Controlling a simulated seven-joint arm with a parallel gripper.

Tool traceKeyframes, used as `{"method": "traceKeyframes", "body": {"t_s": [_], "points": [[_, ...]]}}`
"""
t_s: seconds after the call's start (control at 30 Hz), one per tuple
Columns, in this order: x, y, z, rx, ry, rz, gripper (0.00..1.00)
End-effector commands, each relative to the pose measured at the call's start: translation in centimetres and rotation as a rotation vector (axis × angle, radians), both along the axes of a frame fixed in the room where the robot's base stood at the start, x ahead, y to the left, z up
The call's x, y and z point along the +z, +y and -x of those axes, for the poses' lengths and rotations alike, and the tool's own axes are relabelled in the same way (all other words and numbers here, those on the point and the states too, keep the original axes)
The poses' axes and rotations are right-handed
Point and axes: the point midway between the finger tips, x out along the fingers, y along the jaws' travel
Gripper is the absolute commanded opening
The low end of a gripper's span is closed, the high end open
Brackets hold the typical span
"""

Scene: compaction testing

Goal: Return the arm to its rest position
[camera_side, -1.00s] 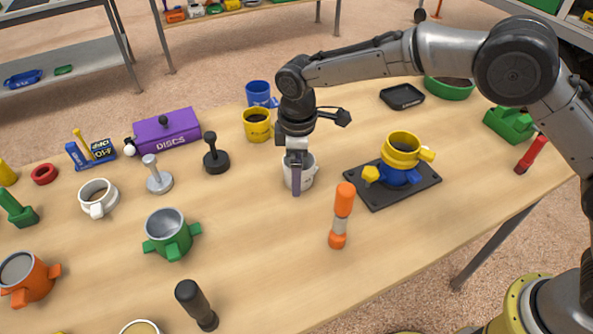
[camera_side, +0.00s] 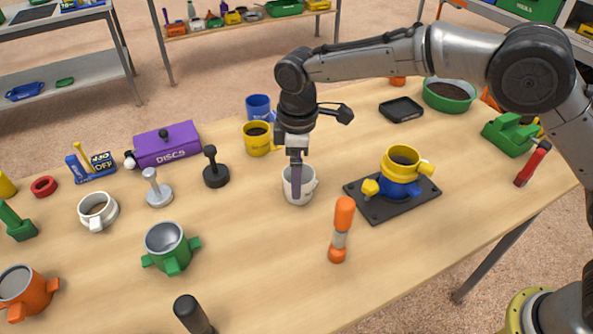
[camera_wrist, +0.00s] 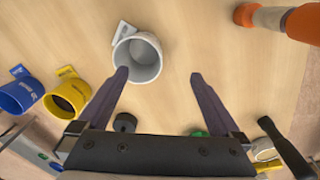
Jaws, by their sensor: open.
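My gripper (camera_wrist: 160,75) is open and empty, fingers spread apart, in the wrist view. In the side view my gripper (camera_side: 296,190) points down at the middle of the table, its fingers in front of a white cup (camera_side: 305,186). In the wrist view the white cup (camera_wrist: 143,57) stands upright just beyond the left fingertip, and its inside looks empty. I cannot tell whether the finger touches it. The arm reaches in from the right side of the table.
A yellow mould (camera_side: 402,163) sits in a blue holder on a black base plate (camera_side: 375,212). Yellow (camera_side: 256,138) and blue mugs (camera_side: 258,107) and a purple DISCS box (camera_side: 167,146) lie behind. Open wood shows at front right.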

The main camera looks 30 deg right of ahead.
Motion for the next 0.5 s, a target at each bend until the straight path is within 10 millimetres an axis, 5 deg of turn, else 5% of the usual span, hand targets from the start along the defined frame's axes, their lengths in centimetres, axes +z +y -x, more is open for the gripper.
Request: {"method": "traceKeyframes", "body": {"t_s": [0.5], "points": [[1.1, -1.1, -0.7, -0.023, -0.018, -0.01, 1.0]]}}
